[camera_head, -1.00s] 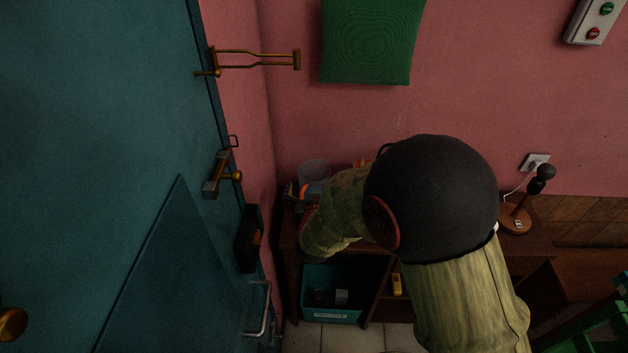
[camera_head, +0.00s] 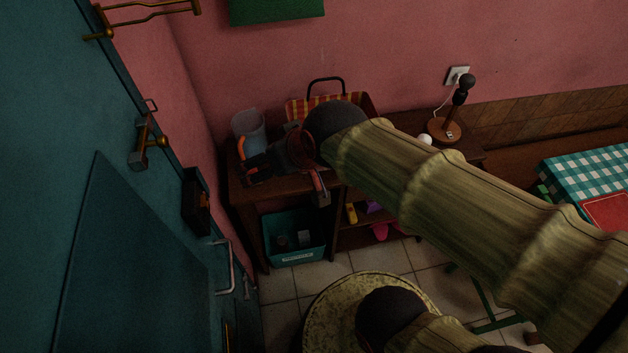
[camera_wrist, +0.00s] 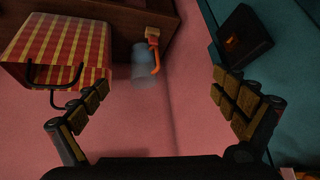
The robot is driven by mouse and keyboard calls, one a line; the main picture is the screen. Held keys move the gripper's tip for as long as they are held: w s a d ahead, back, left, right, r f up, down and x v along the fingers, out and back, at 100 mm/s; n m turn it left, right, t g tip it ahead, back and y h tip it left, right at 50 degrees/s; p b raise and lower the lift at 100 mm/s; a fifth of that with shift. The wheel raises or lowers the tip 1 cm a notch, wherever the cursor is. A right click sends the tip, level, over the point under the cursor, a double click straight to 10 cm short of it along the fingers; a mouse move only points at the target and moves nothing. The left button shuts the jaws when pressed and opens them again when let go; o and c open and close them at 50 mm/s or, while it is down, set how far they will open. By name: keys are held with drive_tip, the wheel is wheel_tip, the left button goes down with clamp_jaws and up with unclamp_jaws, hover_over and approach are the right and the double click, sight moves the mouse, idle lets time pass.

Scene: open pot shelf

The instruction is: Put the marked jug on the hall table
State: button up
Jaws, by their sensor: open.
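A clear, bluish jug (camera_head: 249,132) with an orange handle stands on the dark wooden table top (camera_head: 245,185), at its left end near the wall corner. In the wrist view the jug (camera_wrist: 145,64) shows between my spread fingers, farther off and apart from them; no clear mark can be made out on it. My gripper (camera_head: 287,178) is open and empty in front of the table top, close to the jug; it also shows in the wrist view (camera_wrist: 160,95). My gripper and arm hide part of the table top. I cannot tell which surface is the hall table.
A red-and-yellow checked bag (camera_head: 300,107) with a dark handle stands right of the jug. A teal bin (camera_head: 293,250) sits below the top. A lamp (camera_head: 446,128) stands farther right. The teal door (camera_head: 60,150) and a dark wall box (camera_head: 197,200) are close on the left.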

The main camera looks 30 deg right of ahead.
drive_tip(key=s+d+r+g+h, duration=0.1)
drive_tip(key=s+d, duration=0.2)
drive_tip(key=s, duration=0.6)
drive_tip(key=shift+d+g, duration=0.3)
drive_tip(key=shift+g, duration=0.1)
drive_tip(key=shift+s, duration=0.1)
idle(0.3)
